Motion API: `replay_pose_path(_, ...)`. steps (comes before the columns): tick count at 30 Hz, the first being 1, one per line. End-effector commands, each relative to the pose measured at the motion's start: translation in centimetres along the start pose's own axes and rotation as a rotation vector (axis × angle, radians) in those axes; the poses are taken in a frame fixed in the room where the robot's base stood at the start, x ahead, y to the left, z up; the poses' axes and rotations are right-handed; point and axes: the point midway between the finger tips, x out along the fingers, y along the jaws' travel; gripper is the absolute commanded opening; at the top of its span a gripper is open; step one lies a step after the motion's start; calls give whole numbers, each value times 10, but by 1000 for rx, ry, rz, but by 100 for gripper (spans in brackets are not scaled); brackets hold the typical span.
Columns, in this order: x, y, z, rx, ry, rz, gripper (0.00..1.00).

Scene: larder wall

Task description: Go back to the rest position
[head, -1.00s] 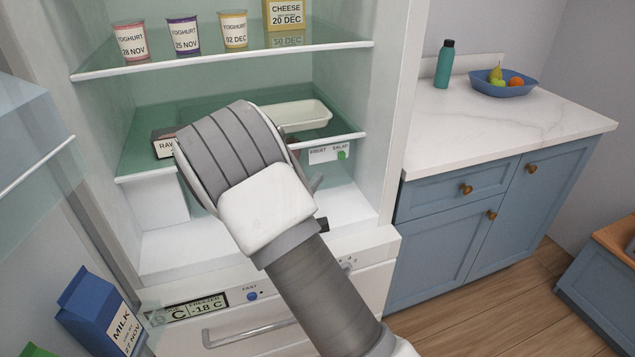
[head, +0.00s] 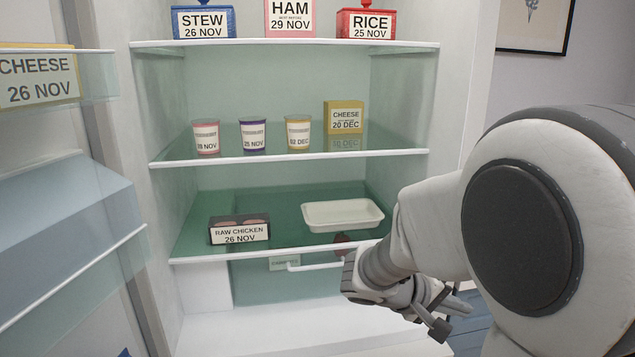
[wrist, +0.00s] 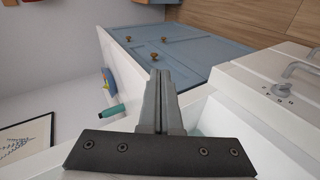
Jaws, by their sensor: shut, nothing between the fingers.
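My gripper (wrist: 159,98) shows in the wrist view with its two fingers together and nothing between them. In the head view my arm is folded at the right, in front of the open fridge's right side. The end of my arm hangs near the lower shelf's front right corner, and the fingertips are not clear there. The wrist view looks sideways past the fingers toward the blue cabinet (wrist: 180,45) and the counter.
The open fridge holds a raw chicken pack (head: 239,230) and a white tray (head: 342,215) on the lower shelf. Yoghurts and a cheese box (head: 344,117) stand on the middle shelf. The open door with shelves (head: 60,240) is at the left.

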Motion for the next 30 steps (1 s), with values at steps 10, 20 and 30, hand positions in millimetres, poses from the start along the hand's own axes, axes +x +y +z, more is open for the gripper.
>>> replay_pose_path(10, -47, 2, 89, 169, -78, -414, 0)
replay_pose_path(20, -116, -12, 131, 316, 58, -755, 0)
replay_pose_path(30, -179, 2, 139, 405, 231, -923, 0)
